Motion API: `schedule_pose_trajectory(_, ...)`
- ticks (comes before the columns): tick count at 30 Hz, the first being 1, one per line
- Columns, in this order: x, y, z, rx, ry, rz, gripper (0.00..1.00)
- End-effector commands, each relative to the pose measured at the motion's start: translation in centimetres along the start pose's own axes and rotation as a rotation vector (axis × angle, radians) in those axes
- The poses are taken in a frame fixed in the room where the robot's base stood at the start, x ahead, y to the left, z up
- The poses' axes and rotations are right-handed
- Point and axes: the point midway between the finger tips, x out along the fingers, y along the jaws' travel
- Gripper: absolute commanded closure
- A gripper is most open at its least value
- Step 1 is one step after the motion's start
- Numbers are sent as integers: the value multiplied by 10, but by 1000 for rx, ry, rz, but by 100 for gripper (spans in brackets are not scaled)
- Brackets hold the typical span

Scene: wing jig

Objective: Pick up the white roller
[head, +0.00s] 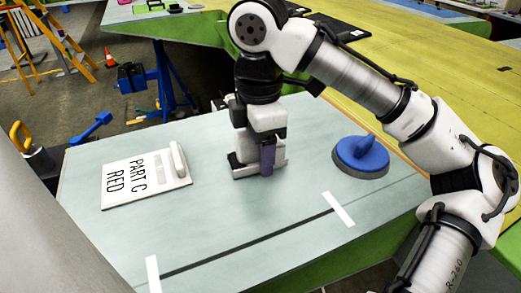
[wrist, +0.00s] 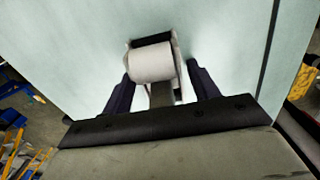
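The white roller (wrist: 152,62) shows in the wrist view as a white cylinder in a pale frame with dark gaps, with a grey handle strip running toward my gripper. In the head view, the roller (head: 279,161) is on the pale table, largely hidden by my gripper (head: 256,166). My gripper is low over it, pointing down. In the wrist view, its two dark fingers (wrist: 160,78) are apart, one on each side of the roller and its handle. Gaps show between the fingers and the roller; I see no grip on it.
A blue-handled round tool (head: 362,153) stands at right. A dark line with white tape ends crosses the front. The table's front middle is clear.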

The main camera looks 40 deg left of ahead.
Motion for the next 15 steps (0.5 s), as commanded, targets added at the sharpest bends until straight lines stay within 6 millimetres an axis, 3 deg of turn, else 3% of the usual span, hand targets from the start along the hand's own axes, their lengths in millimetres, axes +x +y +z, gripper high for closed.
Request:
schedule_pose_trajectory(1,0,0,0,0,0,0,47)
schedule_pose_trajectory(9,0,0,0,0,0,0,81)
schedule_pose_trajectory(15,-1,0,0,1,0,1,81)
